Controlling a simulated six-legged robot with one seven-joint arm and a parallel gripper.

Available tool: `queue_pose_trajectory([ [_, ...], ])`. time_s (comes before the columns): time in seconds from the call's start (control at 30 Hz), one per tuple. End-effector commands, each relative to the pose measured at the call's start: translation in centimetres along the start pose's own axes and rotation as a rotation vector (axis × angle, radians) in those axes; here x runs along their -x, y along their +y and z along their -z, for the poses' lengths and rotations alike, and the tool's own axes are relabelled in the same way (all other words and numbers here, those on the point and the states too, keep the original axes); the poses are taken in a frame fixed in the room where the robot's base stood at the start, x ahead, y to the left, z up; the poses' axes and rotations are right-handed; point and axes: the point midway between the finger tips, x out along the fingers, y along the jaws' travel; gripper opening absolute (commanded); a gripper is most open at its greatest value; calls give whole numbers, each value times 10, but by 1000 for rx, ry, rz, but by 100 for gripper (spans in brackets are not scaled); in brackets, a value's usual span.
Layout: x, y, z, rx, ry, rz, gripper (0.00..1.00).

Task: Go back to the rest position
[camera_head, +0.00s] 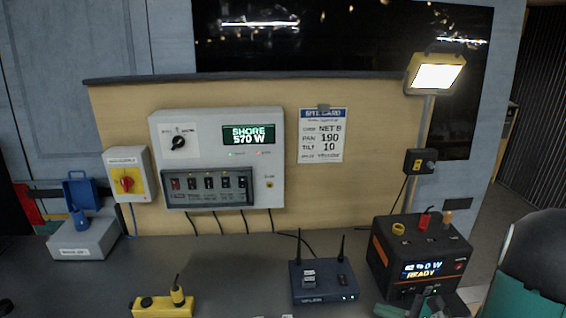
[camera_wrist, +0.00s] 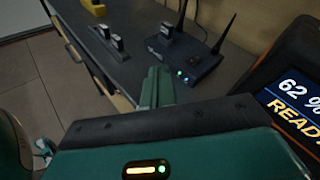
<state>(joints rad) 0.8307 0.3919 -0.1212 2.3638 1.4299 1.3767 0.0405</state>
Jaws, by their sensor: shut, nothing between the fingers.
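My gripper (camera_wrist: 158,75) is green, and its fingers are together with nothing between them in the wrist view. It is over the front part of the grey counter, with the blue router (camera_wrist: 186,55) beyond the fingertips and the power station (camera_wrist: 295,95) to the right. In the camera_head view, green parts of my arm show at the bottom right, in front of the power station (camera_head: 420,250). The fingertips are hard to make out there. The power station's screen reads READY.
The router (camera_head: 323,281) has two upright antennas. A yellow box (camera_head: 163,307) sits at the front left of the counter (camera_head: 235,265). A shore power panel (camera_head: 215,125), red rotary switch (camera_head: 127,183) and site card (camera_head: 321,136) are on the wall. A lit lamp (camera_head: 437,75) stands right.

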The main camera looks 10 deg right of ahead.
Motion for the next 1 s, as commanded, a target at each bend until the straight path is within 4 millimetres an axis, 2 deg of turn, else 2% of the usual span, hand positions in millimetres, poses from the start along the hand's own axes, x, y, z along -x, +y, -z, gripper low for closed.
queue_pose_trajectory([
  [0.03,-12,11,-23,84,7,-90,0],
  [0.2,-32,54,-74,355,54,-373,0],
  [0.33,-36,85,-104,583,100,-563,0],
  [0.5,-31,116,-134,910,171,-774,0],
  [0.73,-13,136,-168,1392,286,-974,0],
  [1.0,8,133,-212,1943,440,-1051,0],
])
